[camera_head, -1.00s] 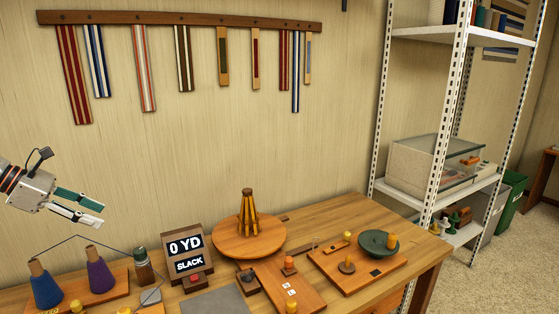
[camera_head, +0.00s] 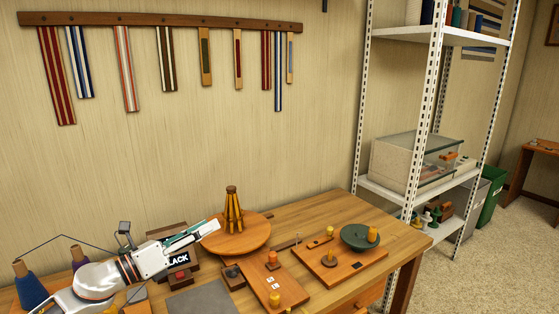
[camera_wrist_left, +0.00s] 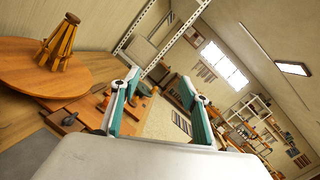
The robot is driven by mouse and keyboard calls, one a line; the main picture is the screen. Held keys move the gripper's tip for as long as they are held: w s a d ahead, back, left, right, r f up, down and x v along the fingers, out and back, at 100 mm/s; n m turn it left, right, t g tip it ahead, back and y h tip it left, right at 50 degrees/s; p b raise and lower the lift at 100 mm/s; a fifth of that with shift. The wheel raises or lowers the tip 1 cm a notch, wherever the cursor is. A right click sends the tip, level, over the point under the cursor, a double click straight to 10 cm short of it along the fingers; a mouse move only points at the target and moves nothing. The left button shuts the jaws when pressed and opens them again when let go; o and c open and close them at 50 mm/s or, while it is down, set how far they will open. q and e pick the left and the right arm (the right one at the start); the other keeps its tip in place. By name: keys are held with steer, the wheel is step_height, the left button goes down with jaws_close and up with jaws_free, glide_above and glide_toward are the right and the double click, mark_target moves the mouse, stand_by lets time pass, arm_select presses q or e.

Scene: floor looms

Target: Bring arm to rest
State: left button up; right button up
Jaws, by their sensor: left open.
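My left gripper (camera_head: 195,235) reaches in from the lower left above the wooden table (camera_head: 320,215) in the head view. It is open and empty, its fingers pointing right toward the round wooden turntable with a wooden cone frame (camera_head: 234,212). In the left wrist view the two green-padded fingers (camera_wrist_left: 160,100) stand apart with nothing between them. The turntable (camera_wrist_left: 30,75) shows to their left there. My right gripper is not in view.
Blue and purple thread cones (camera_head: 30,288) stand at the left, partly behind my arm. Wooden boards with pegs (camera_head: 268,285) and a green dish (camera_head: 361,237) lie to the right. A white metal shelf (camera_head: 400,190) stands beyond the table. Woven bands hang from a wall rail (camera_head: 160,22).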

arm_select(q)
steer(key=s+a+f+n+g+y, duration=0.2)
steer(key=s+a+f+n+y, duration=0.4)
steer(key=s+f+n, duration=0.4)
steer(key=s+a+f+n+g+y, duration=0.2)
steer(key=s+a+f+n+y, duration=0.4)
steer(key=s+n, duration=0.55)
steer(key=s+a+f+n+g+y, duration=0.2)
steer(key=s+a+f+n+y, duration=0.35)
steer(key=s+f+n, duration=0.55)
steer(key=d+f+n+t+h+b, duration=0.2)
steer(key=d+f+h+b, duration=0.4)
steer(key=d+f, duration=1)
step_height(320, 180, down, 4)
steer(key=shift+d+r+t+b, duration=0.2)
steer(key=shift+t+b, duration=0.1)
steer(key=shift+t, duration=0.3)
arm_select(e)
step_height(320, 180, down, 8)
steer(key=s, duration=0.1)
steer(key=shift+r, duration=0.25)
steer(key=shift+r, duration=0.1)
